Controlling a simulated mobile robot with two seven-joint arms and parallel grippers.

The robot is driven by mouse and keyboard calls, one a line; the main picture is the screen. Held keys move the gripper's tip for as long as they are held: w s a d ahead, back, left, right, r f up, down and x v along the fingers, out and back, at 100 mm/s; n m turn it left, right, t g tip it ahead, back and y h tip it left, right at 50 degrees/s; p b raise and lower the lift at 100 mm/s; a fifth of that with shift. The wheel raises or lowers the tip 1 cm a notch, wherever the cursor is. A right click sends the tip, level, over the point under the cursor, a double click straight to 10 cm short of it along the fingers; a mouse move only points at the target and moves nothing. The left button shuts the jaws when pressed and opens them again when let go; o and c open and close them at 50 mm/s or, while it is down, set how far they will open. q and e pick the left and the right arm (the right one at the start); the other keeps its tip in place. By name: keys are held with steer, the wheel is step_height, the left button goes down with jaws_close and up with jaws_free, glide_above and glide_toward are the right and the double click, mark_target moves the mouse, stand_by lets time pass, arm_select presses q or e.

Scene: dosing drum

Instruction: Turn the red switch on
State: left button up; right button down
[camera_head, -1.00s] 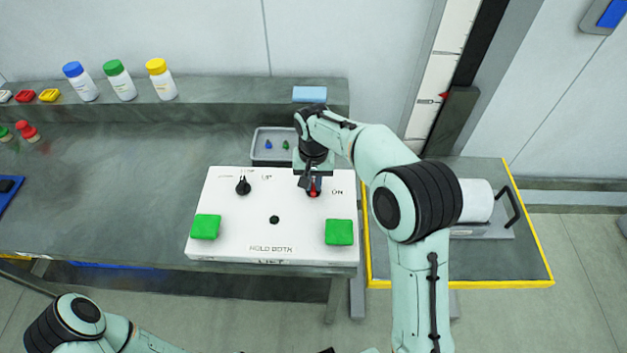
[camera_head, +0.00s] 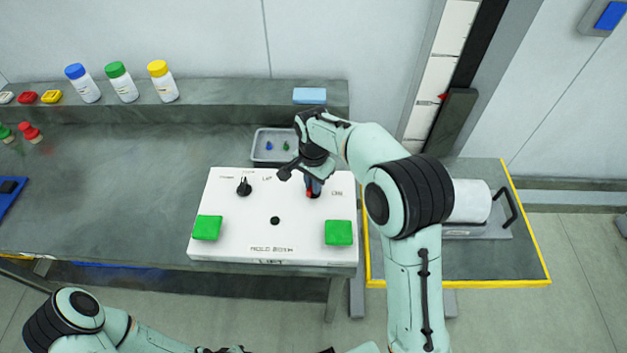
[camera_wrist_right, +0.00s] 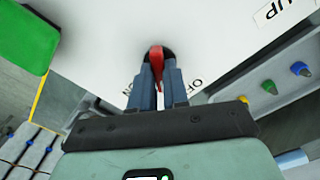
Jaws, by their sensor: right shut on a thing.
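The red switch (camera_head: 309,192) is a knob with a red pointer on the white control panel (camera_head: 240,213), at its upper right beside the "ON" label. It also shows in the right wrist view (camera_wrist_right: 156,58), with the "OFF" and "ON" labels partly hidden behind the fingers. My right gripper (camera_head: 313,187) reaches down over the panel and is shut on the red switch. Its two dark fingers (camera_wrist_right: 159,90) stand on either side of the red pointer. My left arm shows at the bottom left, and its gripper is not visible.
The panel also has a black knob (camera_head: 243,187) and two green pads (camera_head: 207,228) (camera_head: 338,232). A grey tray (camera_head: 262,153) stands behind it. Bottles (camera_head: 122,83) and a blue block (camera_head: 309,95) are on the back ledge. The table's left part is mostly clear.

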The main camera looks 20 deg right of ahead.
steer(key=m+p, duration=0.1)
steer(key=m, duration=0.4)
steer(key=shift+r+m, duration=0.1)
steer(key=shift+m, duration=0.2)
arm_select(q)
steer(key=shift+w+r+p, duration=0.4)
steer(key=shift+w+r, duration=0.85)
arm_select(e)
steer(key=m, duration=0.4)
steer(key=shift+m, duration=0.7)
steer(key=c, duration=1.1)
jaws_free()
arm_select(q)
steer(key=shift+w+r+t+p, duration=0.3)
steer(key=shift+w+r+p, duration=0.3)
steer(key=shift+w+r, duration=0.35)
arm_select(e)
step_height(320, 180, up, 13)
steer(key=shift+r, duration=0.15)
arm_select(q)
steer(key=shift+f, duration=0.15)
